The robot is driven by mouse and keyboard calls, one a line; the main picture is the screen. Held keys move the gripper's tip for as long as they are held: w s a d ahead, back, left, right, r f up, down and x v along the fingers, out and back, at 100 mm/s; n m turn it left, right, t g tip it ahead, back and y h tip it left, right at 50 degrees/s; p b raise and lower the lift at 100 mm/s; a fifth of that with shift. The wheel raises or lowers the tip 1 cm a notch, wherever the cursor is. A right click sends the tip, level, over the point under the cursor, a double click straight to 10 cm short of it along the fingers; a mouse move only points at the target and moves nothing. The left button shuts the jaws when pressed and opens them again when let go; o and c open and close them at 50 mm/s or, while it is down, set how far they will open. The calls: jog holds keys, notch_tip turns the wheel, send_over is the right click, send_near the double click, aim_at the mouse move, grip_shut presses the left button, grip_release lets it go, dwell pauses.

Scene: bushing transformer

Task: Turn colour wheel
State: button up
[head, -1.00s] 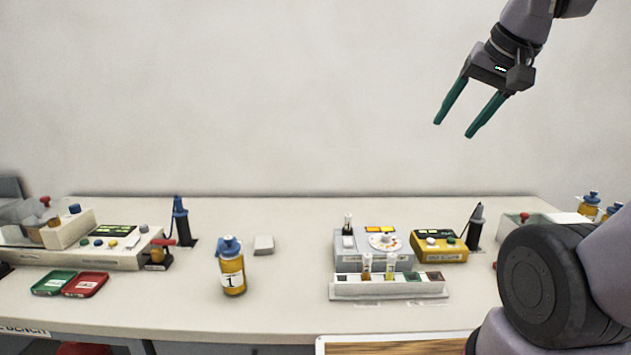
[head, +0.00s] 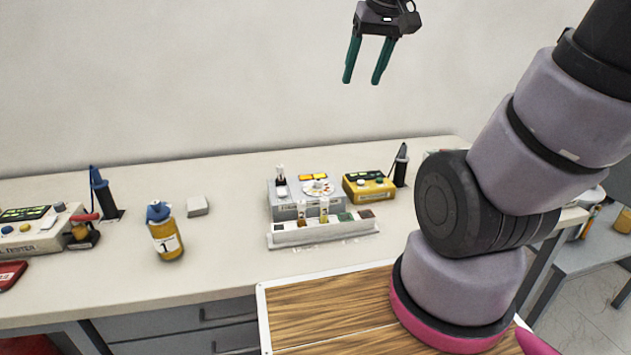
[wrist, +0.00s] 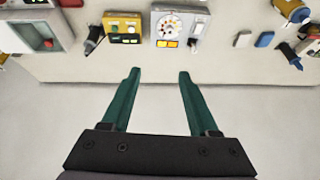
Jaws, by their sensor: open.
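The colour wheel (head: 317,187) is a white dial with coloured spots on top of a grey box (head: 285,210) on the bench. In the wrist view the colour wheel (wrist: 170,25) shows at the top, beyond my fingertips, with two lit yellow windows beside it. My gripper (head: 362,80) has two green fingers, apart and empty, pointing down high above the bench near the wall. In the wrist view my gripper (wrist: 158,72) is also open, with nothing between the fingers.
A white rack (head: 322,232) with two vials stands in front of the grey box. A yellow meter (head: 368,187) and a black probe holder (head: 400,168) stand to its right. A bottle marked 1 (head: 165,235) stands to the left. The air around my gripper is clear.

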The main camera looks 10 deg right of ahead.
jog(key=w+a+f+n+g+h, duration=0.1)
jog(key=w+a+f+n+g, duration=0.15)
jog(key=w+f+n, duration=0.55)
jog(key=n+g, duration=0.3)
jog(key=n, duration=0.2)
send_over(319, 180)
notch_tip(319, 180, down, 12)
jog(key=shift+t, duration=0.35)
notch_tip(319, 180, down, 10)
jog(key=shift+r, duration=0.15)
grip_shut()
